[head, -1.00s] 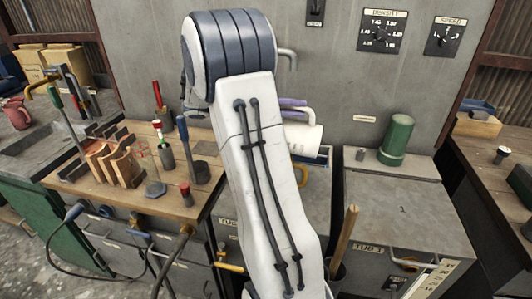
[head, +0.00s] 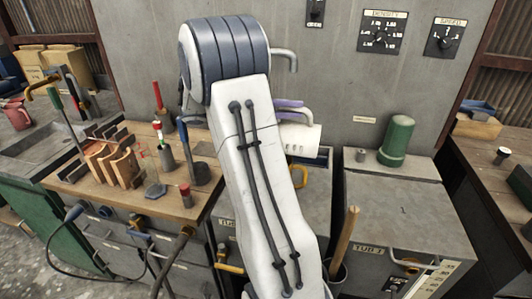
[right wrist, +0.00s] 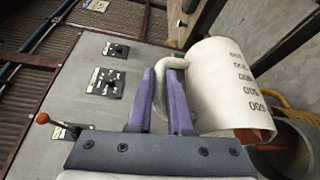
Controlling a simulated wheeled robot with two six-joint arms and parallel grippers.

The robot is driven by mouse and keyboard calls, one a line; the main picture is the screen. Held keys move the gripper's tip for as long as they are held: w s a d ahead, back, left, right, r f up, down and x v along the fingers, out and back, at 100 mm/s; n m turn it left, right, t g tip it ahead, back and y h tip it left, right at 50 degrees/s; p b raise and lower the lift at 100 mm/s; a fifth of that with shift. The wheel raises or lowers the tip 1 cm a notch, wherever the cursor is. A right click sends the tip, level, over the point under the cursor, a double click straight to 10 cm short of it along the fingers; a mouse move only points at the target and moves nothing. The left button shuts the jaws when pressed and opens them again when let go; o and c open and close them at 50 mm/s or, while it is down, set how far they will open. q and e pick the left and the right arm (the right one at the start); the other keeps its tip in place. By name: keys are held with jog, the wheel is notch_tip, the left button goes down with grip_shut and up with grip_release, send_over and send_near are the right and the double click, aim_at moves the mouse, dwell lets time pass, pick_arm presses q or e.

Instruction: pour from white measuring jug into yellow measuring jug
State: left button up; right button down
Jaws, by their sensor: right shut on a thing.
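My right gripper (right wrist: 165,95), with purple fingers, is shut on the handle of the white measuring jug (right wrist: 225,90). The jug has dark printed marks and lies on its side in the right wrist view, with an orange patch showing by its lower edge. In the head view the white jug (head: 302,140) sticks out right of my arm, which hides part of it. Below it is a curved yellow piece (head: 301,176), mostly behind my arm; I cannot tell if it belongs to the yellow measuring jug. My left gripper is not in view.
A wooden bench (head: 125,190) with tools and wooden blocks is at left. A green cylinder (head: 396,141) stands on the grey cabinet (head: 390,190) at right. A grey panel with dials (head: 382,31) rises behind. A wooden stick (head: 343,240) stands upright near the front.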

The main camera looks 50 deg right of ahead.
aim_at(304, 110)
jog(key=shift+w+a+h, duration=0.25)
jog(key=shift+w+h, duration=0.05)
jog(key=shift+w, duration=0.1)
jog(key=shift+w+a+g, duration=0.1)
jog(key=shift+w+g, duration=0.1)
jog(key=shift+g, duration=0.1)
dwell(0.5)
jog(key=shift+w+a+r+n+g+h, duration=0.2)
jog(key=shift+w+n+g+h, duration=0.1)
jog(key=shift+w+h, duration=0.1)
jog(key=shift+s+d+r+y, duration=0.15)
jog(key=shift+s+d+y, duration=0.05)
jog(key=shift+s+y, duration=0.15)
jog(key=s, duration=0.1)
jog(key=s+d+m+t+y, duration=0.1)
jog(key=s+d+r+t+y+p, duration=0.1)
jog(key=shift+s, duration=0.35)
jog(key=shift+s+d+f+m+t+y, duration=0.15)
jog(key=shift+s+m+t+y, duration=0.2)
jog(key=shift+t, duration=0.25)
jog(key=shift+w, duration=0.1)
